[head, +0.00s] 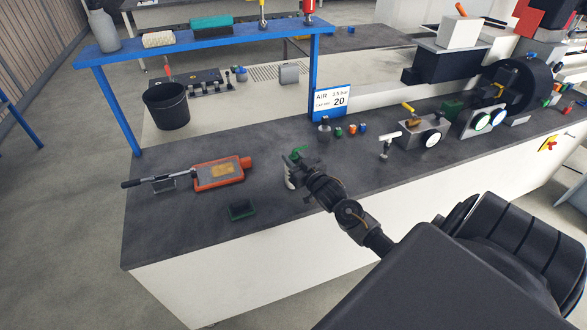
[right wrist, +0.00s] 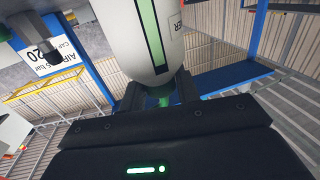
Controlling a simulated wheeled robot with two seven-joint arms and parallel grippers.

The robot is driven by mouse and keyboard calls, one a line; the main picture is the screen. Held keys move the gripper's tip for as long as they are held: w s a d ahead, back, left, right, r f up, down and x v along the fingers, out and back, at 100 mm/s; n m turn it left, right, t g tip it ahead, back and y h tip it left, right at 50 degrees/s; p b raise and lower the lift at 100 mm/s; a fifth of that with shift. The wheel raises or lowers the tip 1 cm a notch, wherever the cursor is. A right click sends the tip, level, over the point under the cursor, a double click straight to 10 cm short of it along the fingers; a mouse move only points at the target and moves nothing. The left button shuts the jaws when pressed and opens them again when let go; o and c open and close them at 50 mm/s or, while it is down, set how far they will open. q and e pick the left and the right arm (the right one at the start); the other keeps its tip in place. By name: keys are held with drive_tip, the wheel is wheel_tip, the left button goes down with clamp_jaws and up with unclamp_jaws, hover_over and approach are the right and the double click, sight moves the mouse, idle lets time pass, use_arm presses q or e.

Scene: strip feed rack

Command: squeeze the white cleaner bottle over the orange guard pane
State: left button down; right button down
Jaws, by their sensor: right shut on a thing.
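The white cleaner bottle (head: 290,177) shows as a small white body with green at its top, partly hidden by my right gripper (head: 296,168). In the right wrist view, the bottle (right wrist: 135,35) is large, with a green stripe and a narrow green neck. My right gripper (right wrist: 160,95) is shut on it, its fingers on either side of the neck. The orange guard pane (head: 219,173) is an orange frame with an amber window, lying on the dark bench to the left of the bottle and apart from it. My left gripper is not in view.
A black-handled tool (head: 145,181) lies left of the pane. A small dark green tray (head: 242,209) lies in front of it. A black bucket (head: 167,107) and a blue shelf (head: 205,38) are behind. The bench's front left is clear.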

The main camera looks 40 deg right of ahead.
idle(0.4)
drive_tip(key=shift+r, duration=0.2)
wheel_tip(320, 180, up, 2)
drive_tip(key=shift+r+b, duration=0.25)
drive_tip(key=shift+b, duration=0.45)
drive_tip(key=s+a+r+b, duration=0.1)
drive_tip(key=s+a+r, duration=0.2)
drive_tip(key=s+r, duration=0.7)
drive_tip(key=s, duration=0.3)
drive_tip(key=shift+s, duration=0.35)
drive_tip(key=c, duration=1.7)
unclamp_jaws()
clamp_jaws()
